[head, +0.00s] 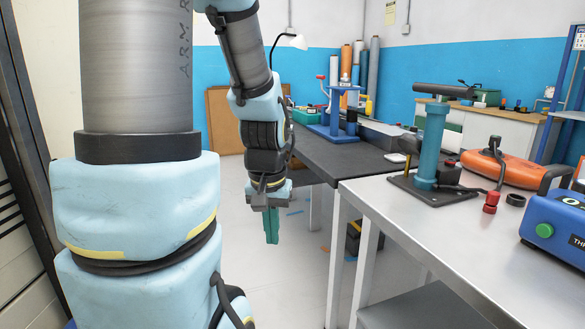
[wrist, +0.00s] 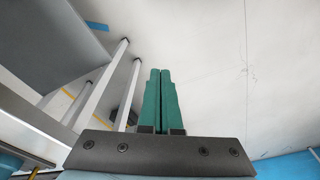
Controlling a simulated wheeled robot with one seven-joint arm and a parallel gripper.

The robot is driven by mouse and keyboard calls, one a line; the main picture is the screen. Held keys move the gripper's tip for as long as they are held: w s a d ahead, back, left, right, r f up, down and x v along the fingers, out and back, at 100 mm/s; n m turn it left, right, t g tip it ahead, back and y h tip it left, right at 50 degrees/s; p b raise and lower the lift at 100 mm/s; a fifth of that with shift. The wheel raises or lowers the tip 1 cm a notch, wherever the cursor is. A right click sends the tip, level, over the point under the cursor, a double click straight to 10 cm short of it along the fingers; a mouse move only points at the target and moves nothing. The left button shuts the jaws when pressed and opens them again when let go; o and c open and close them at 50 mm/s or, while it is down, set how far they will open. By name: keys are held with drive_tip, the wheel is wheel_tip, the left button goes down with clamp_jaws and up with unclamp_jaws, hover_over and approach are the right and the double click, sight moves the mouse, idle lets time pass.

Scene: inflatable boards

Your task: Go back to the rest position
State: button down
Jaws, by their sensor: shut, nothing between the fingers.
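My gripper (head: 271,225) hangs pointing down over the open floor, left of the tables in the head view. Its green fingers are together with nothing between them. In the wrist view my gripper (wrist: 160,72) also shows shut and empty, with pale floor beyond the fingertips. My arm comes down from the top of the head view, bent at the elbow, and touches nothing that I can see.
A metal table (head: 415,222) on the right holds a teal pump stand (head: 431,145), an orange device (head: 497,168) and a blue machine (head: 553,222). A dark workbench (head: 340,155) stands behind. The floor (head: 290,290) below my gripper is clear.

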wheel_tip(320, 180, up, 12)
drive_tip(key=s+a+p, duration=0.1)
drive_tip(key=a+p, duration=0.1)
drive_tip(key=p, duration=1)
drive_tip(key=shift+s+a+f+n, duration=0.25)
drive_tip(key=shift+s+a+n, duration=0.05)
drive_tip(key=shift+s+n, duration=0.1)
